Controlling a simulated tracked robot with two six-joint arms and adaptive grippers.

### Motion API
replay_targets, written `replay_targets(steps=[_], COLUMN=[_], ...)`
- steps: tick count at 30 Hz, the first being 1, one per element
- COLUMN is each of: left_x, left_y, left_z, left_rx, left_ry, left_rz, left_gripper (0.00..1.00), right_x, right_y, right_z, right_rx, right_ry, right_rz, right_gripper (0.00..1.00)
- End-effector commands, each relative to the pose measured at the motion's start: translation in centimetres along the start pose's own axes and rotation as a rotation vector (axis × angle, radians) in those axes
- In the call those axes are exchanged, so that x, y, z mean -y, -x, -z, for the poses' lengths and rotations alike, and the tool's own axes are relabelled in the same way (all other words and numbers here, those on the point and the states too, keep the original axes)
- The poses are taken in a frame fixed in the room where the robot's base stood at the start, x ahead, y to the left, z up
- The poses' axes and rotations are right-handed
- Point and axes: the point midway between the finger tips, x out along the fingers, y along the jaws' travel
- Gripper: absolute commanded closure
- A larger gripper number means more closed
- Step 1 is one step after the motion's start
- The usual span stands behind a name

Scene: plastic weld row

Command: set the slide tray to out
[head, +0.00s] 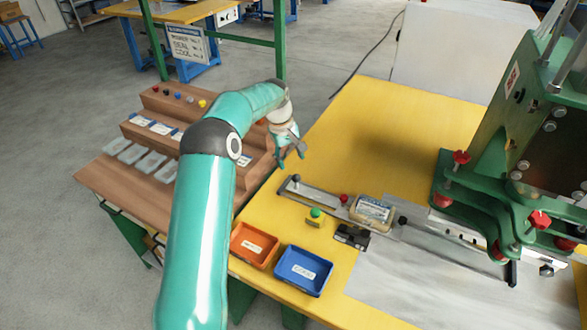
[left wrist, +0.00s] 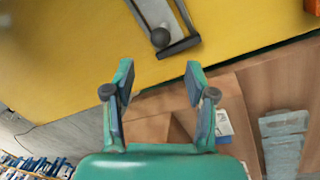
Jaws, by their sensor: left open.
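The slide tray (head: 325,195) is a flat grey metal bar on the yellow table, running from the green press toward the left. Its left end has a dark frame and a round dark knob (head: 296,179). A pale box-like part (head: 373,210) sits on the slide line, outside the press. My left gripper (head: 292,156) is open and empty, above the table's left edge, behind the knob and apart from it. In the left wrist view the open fingers (left wrist: 160,85) point toward the knob (left wrist: 160,37) and the tray's end frame. My right gripper is not in view.
The green press (head: 490,180) with red knobs stands at the right. A green button (head: 316,212), an orange bin (head: 253,246) and a blue bin (head: 303,270) are in front of the slide. A brown stepped rack (head: 150,130) is at the left. The table behind the slide is clear.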

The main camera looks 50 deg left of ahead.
Motion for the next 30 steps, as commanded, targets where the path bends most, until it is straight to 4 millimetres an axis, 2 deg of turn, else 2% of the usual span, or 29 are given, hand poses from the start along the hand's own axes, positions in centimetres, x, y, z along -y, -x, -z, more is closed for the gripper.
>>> replay_targets(steps=[3,9,30], left_x=[-0.2,-0.2,-0.1], left_y=[2.1,3.8,3.9], left_z=[0.1,0.0,0.1], left_rx=[-0.003,-0.002,-0.001], left_ry=[-0.001,-0.001,0.0], left_rz=[-0.003,-0.002,0.0], left_gripper=[0.44,0.44,0.44], right_x=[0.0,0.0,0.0], right_y=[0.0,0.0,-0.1], right_z=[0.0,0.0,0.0], right_rx=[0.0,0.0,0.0], right_ry=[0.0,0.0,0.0], right_rz=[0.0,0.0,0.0], right_gripper=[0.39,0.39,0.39])
